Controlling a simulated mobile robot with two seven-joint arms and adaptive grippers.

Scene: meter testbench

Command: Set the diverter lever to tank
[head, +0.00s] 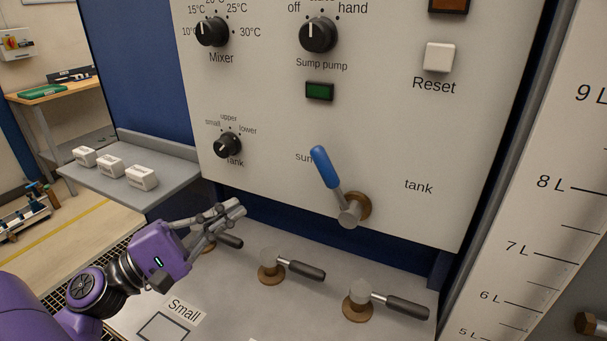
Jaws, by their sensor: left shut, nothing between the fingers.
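The diverter lever (326,168) has a blue handle on a metal and brass pivot at the bottom of the white panel (445,140). Its handle points up and to the left, toward the partly covered label "sump". The label "tank" (418,186) is printed to the right of the pivot. My left gripper (236,208) is shut and empty, left of the lever and apart from it, low in front of the panel. Its fingers are near the leftmost valve handle (230,240); I cannot tell if they touch. My right gripper is not in view.
Two more valves with dark handles, a middle one (300,269) and a right one (401,306), stick up from the bench top below the lever. A grey shelf (165,182) with white blocks (111,166) is at the left. A litre scale (540,240) stands at the right.

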